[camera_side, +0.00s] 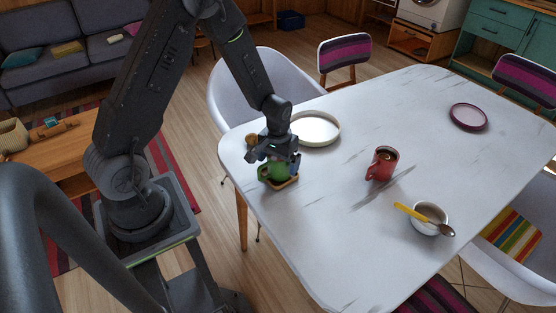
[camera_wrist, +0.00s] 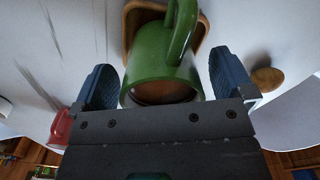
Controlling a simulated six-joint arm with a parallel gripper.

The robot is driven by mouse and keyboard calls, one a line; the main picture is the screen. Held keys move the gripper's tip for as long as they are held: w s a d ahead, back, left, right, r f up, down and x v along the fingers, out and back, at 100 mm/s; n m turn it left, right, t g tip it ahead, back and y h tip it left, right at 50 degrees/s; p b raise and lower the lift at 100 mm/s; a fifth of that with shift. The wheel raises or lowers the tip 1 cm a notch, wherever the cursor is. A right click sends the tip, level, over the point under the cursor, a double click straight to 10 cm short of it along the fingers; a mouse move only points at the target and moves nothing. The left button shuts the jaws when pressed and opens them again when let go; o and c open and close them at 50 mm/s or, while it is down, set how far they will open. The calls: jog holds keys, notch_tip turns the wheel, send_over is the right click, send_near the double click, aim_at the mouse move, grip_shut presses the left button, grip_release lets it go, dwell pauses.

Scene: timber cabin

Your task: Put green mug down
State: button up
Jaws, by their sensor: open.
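The green mug (camera_side: 279,171) stands on a small brown wooden coaster or tray (camera_side: 289,184) near the left edge of the white table. It looks upright in the side view, partly hidden by my gripper. In the wrist view the mug (camera_wrist: 165,55) lies between the two fingers, its handle pointing away, with the wooden piece (camera_wrist: 133,14) behind it. My gripper (camera_wrist: 160,88) is open around the mug, with a visible gap at the right finger; at the left finger I cannot tell whether it touches.
A white plate (camera_side: 316,129) lies just behind my gripper. A small brown round object (camera_side: 251,139) is close by at left. A red mug (camera_side: 382,163), a bowl with utensils (camera_side: 428,217) and a purple plate (camera_side: 468,117) stand farther right. The table's (camera_side: 350,220) front middle is clear.

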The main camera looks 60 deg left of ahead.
jog(key=s+d+r+m+t, duration=0.1)
jog(key=s+d+r, duration=0.2)
jog(key=r, duration=0.9)
jog(key=s+d+r+m+t, duration=0.1)
jog(key=s+d+r, duration=0.15)
jog(key=r, duration=0.85)
jog(key=s+d+r+m+t, duration=0.1)
jog(key=s+d+r, duration=0.1)
jog(key=s, duration=0.3)
jog(key=s+d+r+m+t, duration=0.2)
jog(key=s+d+r, duration=0.1)
jog(key=s, duration=0.3)
jog(key=shift+r+t, duration=0.3)
jog(key=shift+r, duration=0.25)
